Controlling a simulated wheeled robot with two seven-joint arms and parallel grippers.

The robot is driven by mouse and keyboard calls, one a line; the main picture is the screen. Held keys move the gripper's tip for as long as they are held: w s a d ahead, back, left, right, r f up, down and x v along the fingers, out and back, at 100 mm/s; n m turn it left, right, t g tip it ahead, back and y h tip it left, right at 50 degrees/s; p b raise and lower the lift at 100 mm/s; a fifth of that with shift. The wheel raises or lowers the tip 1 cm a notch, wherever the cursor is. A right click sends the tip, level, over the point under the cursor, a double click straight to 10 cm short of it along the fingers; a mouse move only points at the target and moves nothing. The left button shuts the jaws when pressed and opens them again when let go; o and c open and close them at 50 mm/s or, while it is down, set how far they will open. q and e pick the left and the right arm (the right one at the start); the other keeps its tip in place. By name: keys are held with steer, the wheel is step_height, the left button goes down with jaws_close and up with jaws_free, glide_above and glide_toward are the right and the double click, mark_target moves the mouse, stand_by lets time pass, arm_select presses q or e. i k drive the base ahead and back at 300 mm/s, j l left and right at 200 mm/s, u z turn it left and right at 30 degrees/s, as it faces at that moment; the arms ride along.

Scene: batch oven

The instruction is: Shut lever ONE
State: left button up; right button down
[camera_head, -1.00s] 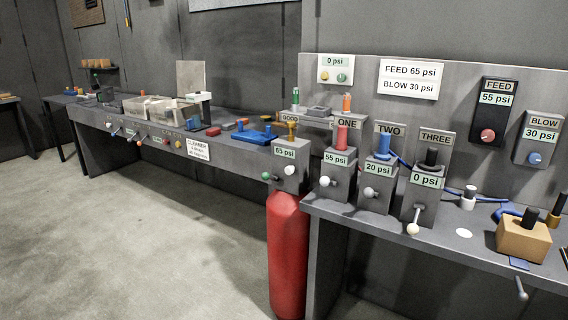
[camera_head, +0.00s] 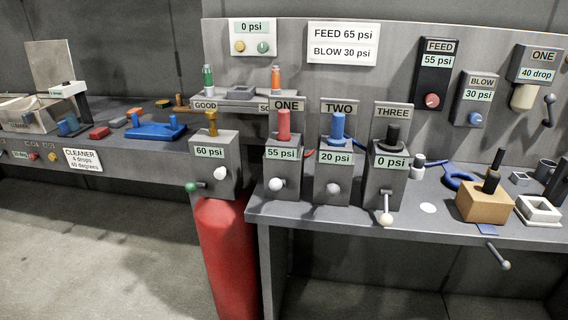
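The grey box labelled ONE (camera_head: 283,165) stands at the left end of the right bench, with a red post on top and a display of 55 psi. Its lever with a white ball knob (camera_head: 276,184) points out from the front, toward me. A second unit labelled ONE (camera_head: 538,64), reading 40 drop, hangs on the back panel at the far right. A dark-knobbed lever (camera_head: 549,98) is beside it. Neither of my grippers is in view.
A red tank (camera_head: 230,250) under a 60 psi box stands left of the bench. Open floor (camera_head: 100,260) lies at front left.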

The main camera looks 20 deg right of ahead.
mark_target(275, 183)
steer(key=i+j+z, duration=0.55)
steer(key=j+z, duration=0.3)
steer(key=j, duration=0.2)
steer(key=i+j+z, duration=0.25)
steer(key=j, duration=0.2)
steer(key=k, duration=0.05)
